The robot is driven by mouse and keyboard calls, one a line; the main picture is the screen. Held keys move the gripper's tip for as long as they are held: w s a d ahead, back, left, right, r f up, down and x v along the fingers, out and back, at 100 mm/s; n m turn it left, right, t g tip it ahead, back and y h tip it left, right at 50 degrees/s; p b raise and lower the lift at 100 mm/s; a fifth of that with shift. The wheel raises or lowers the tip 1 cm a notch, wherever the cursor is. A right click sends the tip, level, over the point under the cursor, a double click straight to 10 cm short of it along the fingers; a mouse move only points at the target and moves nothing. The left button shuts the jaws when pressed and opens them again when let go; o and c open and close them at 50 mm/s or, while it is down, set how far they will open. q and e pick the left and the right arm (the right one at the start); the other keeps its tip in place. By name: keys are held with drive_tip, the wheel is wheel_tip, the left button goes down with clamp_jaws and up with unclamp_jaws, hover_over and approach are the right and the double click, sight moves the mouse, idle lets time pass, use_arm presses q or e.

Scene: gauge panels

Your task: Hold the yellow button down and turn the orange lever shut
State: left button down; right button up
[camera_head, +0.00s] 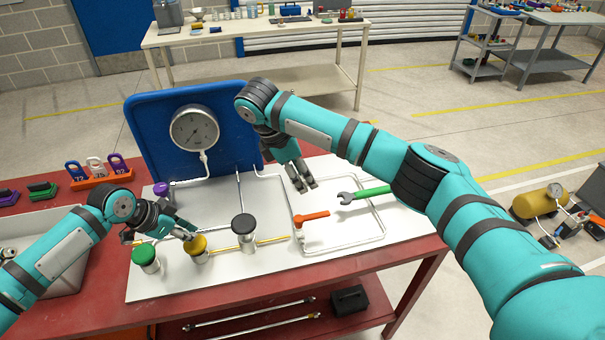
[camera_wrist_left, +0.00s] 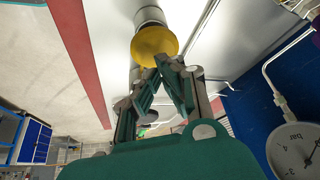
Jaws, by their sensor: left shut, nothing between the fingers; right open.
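The yellow button (camera_head: 199,246) sits on a short silver post on the white panel. My left gripper (camera_head: 190,236) is shut and empty, its fingertips at the button's cap. In the left wrist view the closed fingertips (camera_wrist_left: 168,62) overlap the edge of the yellow button (camera_wrist_left: 152,42); I cannot tell whether it is pressed down. The orange lever (camera_head: 314,216) lies roughly along the panel, pointing right from its valve on the pipe. My right gripper (camera_head: 308,187) is open and empty, above and behind the lever, apart from it.
A green button (camera_head: 145,255), a black knob (camera_head: 243,225) and a purple knob (camera_head: 161,188) stand nearby. A green-handled wrench (camera_head: 365,194) lies right of the lever. A gauge (camera_head: 195,128) is on the blue back board (camera_head: 150,130). Coloured padlocks (camera_head: 95,168) stand at left.

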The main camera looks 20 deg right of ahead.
use_arm(q)
drive_tip(key=shift+r+p, duration=1.9)
drive_tip(key=shift+r, duration=0.45)
